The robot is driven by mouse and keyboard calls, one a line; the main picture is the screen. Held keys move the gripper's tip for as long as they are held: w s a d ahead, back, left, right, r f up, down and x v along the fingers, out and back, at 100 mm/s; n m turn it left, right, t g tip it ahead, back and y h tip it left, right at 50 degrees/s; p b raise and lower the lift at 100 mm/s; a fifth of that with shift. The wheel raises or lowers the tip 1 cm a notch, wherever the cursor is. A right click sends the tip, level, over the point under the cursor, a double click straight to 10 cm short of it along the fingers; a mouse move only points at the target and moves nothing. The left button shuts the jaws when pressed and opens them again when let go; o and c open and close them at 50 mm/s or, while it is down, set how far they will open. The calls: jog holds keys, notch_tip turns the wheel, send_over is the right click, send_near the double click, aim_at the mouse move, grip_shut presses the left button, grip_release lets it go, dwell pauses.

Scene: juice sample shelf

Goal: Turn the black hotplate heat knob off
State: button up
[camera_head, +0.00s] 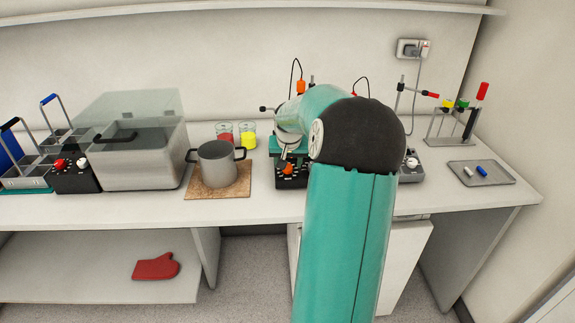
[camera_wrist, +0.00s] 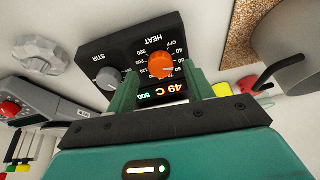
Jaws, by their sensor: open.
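The black hotplate (camera_head: 292,181) stands on the bench, partly hidden behind my arm. Its orange heat knob (camera_head: 288,169) faces front. In the wrist view the panel (camera_wrist: 116,58) appears upside down, with HEAT lettering and a number scale with OFF around the orange knob (camera_wrist: 160,66). A lit display (camera_wrist: 165,91) reads 49 C in orange and 500 in green. A grey STIR knob (camera_wrist: 109,79) sits beside it. My gripper (camera_wrist: 161,80) is open, its two green fingers pointing at the panel on either side of the orange knob; contact cannot be told.
A grey pot (camera_head: 217,163) stands on a cork mat (camera_head: 220,194) left of the hotplate. Beakers with red (camera_head: 225,138) and yellow (camera_head: 248,141) contents stand behind it. A grey device (camera_head: 411,172) and a tray (camera_head: 482,178) are to the right.

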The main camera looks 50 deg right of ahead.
jog(key=shift+x, duration=1.05)
jog(key=shift+w, duration=0.1)
jog(key=c, duration=1)
jog(key=shift+o, duration=0.2)
jog(key=shift+n, duration=0.5)
jog(key=n, duration=0.5)
jog(key=shift+n, duration=0.4)
jog(key=n, duration=0.5)
jog(key=shift+d+t+y, duration=0.1)
jog(key=shift+t+y, duration=0.2)
jog(key=shift+y, duration=0.1)
jog(key=shift+n, duration=0.3)
